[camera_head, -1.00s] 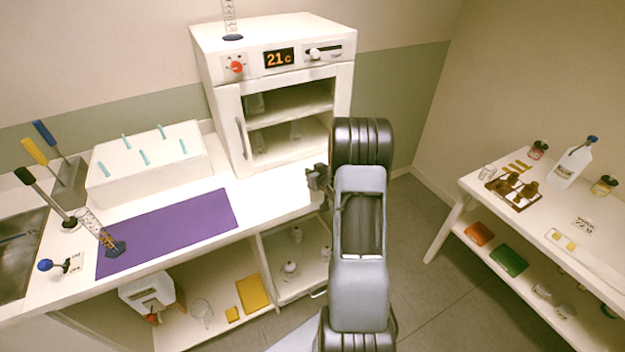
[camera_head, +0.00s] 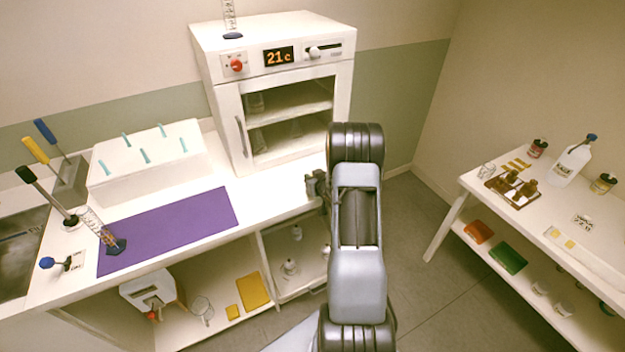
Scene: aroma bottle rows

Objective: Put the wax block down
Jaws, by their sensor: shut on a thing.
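My gripper (camera_head: 316,185) is small in the view, at the right end of the white counter (camera_head: 275,197), in front of the oven. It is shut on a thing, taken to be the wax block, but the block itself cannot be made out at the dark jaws. My arm stands in front of the area to the right of the gripper and hides part of it. I cannot tell whether the jaws or the block touch the counter.
A white oven (camera_head: 222,110) reading 21 stands behind. A purple mat (camera_head: 170,230) and a white peg block (camera_head: 150,175) are on the counter to the left. A side table (camera_head: 530,215) at right bears bottles, jars, yellow strips and a tray. Counter by the gripper looks clear.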

